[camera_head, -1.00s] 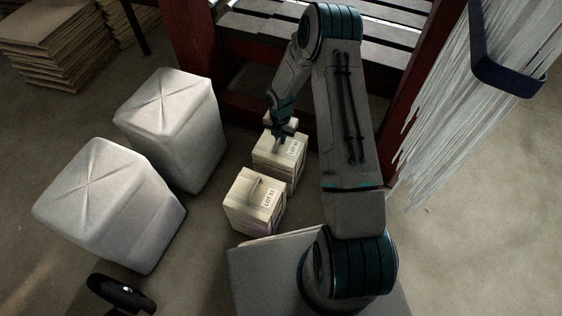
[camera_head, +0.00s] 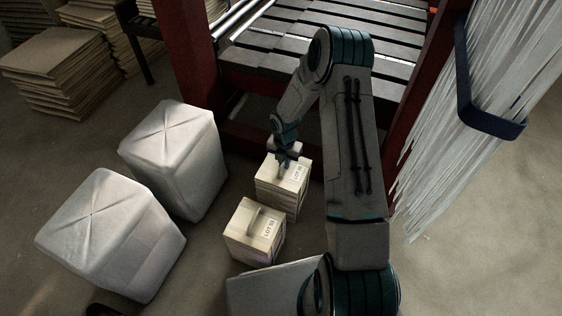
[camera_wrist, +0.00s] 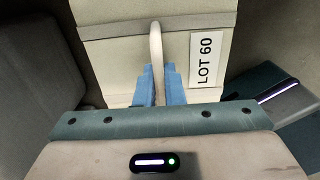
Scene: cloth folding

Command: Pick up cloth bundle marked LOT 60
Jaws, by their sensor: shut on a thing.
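The cloth bundle marked LOT 60 (camera_head: 277,184) is a cream block with a white label and a strap handle, on the floor in front of the red frame in the head view. In the wrist view its label reads LOT 60 on the bundle (camera_wrist: 112,62), right of the handle (camera_wrist: 156,50). My gripper (camera_head: 284,164) is above the bundle, its blue fingers shut on the handle; the gripper also shows in the wrist view (camera_wrist: 158,86). I cannot tell whether the bundle is clear of the floor.
A second cream bundle, LOT 53 (camera_head: 243,240), stands close in front. Two large white wrapped blocks (camera_head: 178,155) (camera_head: 115,235) stand to the left. A red frame with a slatted deck (camera_head: 300,55) is behind. White hanging strands (camera_head: 440,150) are at right.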

